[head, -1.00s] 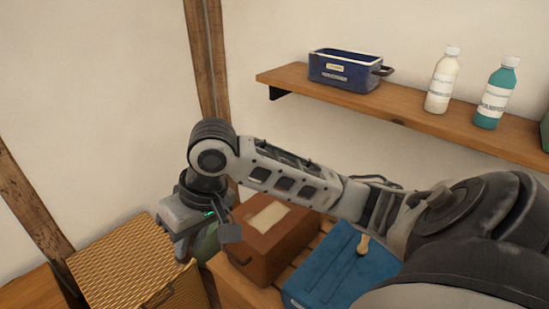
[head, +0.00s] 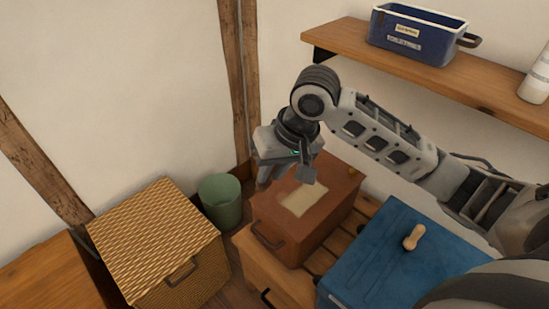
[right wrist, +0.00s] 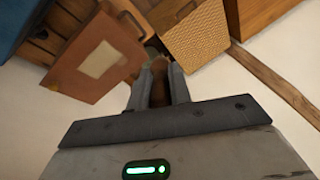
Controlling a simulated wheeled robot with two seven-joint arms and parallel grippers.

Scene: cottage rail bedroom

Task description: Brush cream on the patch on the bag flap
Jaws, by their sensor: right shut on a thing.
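The brown bag (head: 279,229) stands on a slatted wooden bench. A pale cream-coloured patch (head: 303,199) lies on its top flap. The bag (right wrist: 72,82) and patch (right wrist: 103,60) also show in the right wrist view. My right gripper (head: 267,181) hangs above the bag's left back side, left of the patch in the head view. In the right wrist view its fingers (right wrist: 159,74) are shut on a brown thing (right wrist: 159,88), perhaps the brush; its far end is unclear. My left gripper is out of view.
A blue case (head: 385,265) with a small wooden peg-shaped thing (head: 414,237) on top stands right of the bag. A wicker basket (head: 155,235) and green bin (head: 221,202) stand left. A wall shelf (head: 345,42) holds a blue box (head: 417,35).

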